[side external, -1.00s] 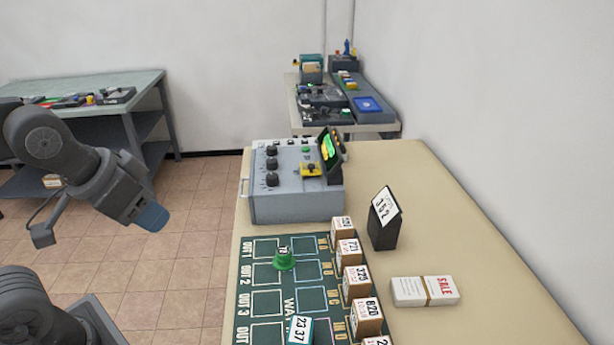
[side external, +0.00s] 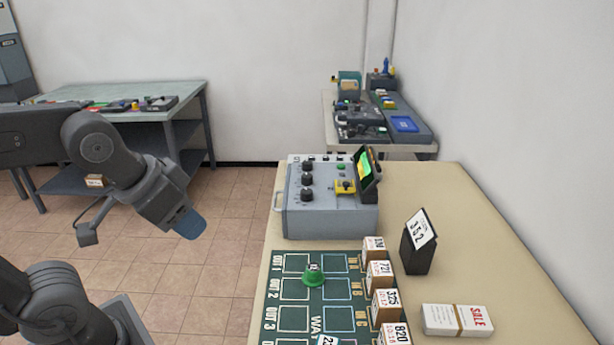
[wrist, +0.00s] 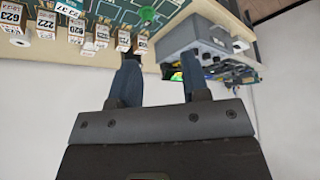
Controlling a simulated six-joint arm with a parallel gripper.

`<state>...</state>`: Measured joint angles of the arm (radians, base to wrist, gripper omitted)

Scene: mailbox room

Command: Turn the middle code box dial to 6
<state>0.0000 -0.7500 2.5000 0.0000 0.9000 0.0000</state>
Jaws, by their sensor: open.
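The grey code box (side external: 328,215) stands on the tan table in the side view, with three black dials in a column on its sloped top. The middle dial (side external: 307,180) sits between the other two. Its number setting is too small to read. A tilted screen and a yellow part are at the box's right. My gripper (side external: 190,222) hangs in the air left of the table, apart from the box, its fingers pointing down and right. In the wrist view my gripper (wrist: 160,80) is open with nothing between its fingers, and the code box (wrist: 188,38) shows beyond the right finger.
A green mat (side external: 300,300) with a green piece (side external: 314,275) and several labelled blocks (side external: 380,277) lies in front of the box. A black stand (side external: 417,250) with a card reading 352 and a SALE card stack (side external: 457,320) are at right.

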